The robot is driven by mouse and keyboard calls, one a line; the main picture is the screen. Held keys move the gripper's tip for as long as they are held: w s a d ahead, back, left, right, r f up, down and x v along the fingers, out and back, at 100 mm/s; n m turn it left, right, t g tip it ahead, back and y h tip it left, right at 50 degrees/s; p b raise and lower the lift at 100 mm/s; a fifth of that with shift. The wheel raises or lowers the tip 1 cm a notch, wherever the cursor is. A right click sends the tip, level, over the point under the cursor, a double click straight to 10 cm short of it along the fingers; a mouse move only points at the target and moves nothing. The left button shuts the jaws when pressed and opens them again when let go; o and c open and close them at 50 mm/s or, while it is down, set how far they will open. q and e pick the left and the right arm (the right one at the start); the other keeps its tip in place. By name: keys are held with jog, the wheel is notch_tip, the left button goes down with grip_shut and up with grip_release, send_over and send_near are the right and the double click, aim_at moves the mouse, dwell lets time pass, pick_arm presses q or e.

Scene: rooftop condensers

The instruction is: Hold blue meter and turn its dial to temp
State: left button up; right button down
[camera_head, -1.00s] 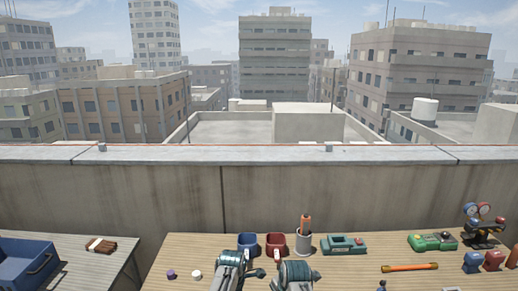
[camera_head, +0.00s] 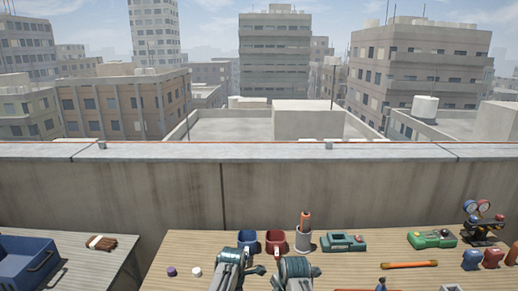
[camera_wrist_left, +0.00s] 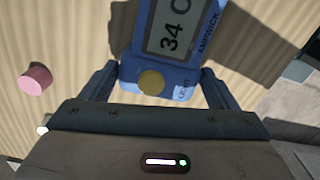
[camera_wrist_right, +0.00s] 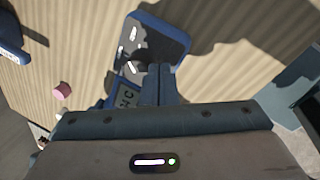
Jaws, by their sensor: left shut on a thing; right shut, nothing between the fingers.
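The blue meter shows in the left wrist view (camera_wrist_left: 190,75) with a grey display, the word AMPWICK and a round brass-coloured part at its near edge. My left gripper (camera_wrist_left: 155,88) is shut on this end of the meter, a finger on each side. In the right wrist view the meter (camera_wrist_right: 180,30) shows a dark round dial and pale marks. My right gripper (camera_wrist_right: 160,82) is shut and empty, its fingertips over or against the dial. They hide part of it, so I cannot read its setting. The head view shows both arms low at the centre, but no clear meter.
A holder (camera_head: 303,241), a teal device (camera_head: 344,243) and an orange-handled tool (camera_head: 409,265) lie to the right. A purple cap (camera_head: 171,271) and a white cap (camera_head: 195,272) lie to the left.

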jog(key=shift+s+a+f, duration=0.3)
jog(key=shift+s+a, duration=0.4)
jog(key=shift+s, duration=0.05)
notch_tip(320, 180, up, 6)
jog(key=shift+w+r, duration=0.15)
jog(key=shift+r, duration=0.05)
jog(key=shift+d, duration=0.1)
jog(key=shift+w+d+f, duration=0.2)
jog(key=shift+d+f, duration=0.05)
jog(key=shift+f, duration=0.8)
jog(key=shift+w+d+f, duration=0.15)
jog(key=shift+d+f, duration=0.15)
jog(key=shift+f, duration=0.7)
jog(key=shift+w+d+f, duration=0.2)
jog(key=shift+d+f, duration=0.05)
jog(key=shift+f, duration=0.8)
jog(key=shift+w+a, duration=0.15)
jog(key=shift+w, duration=0.1)
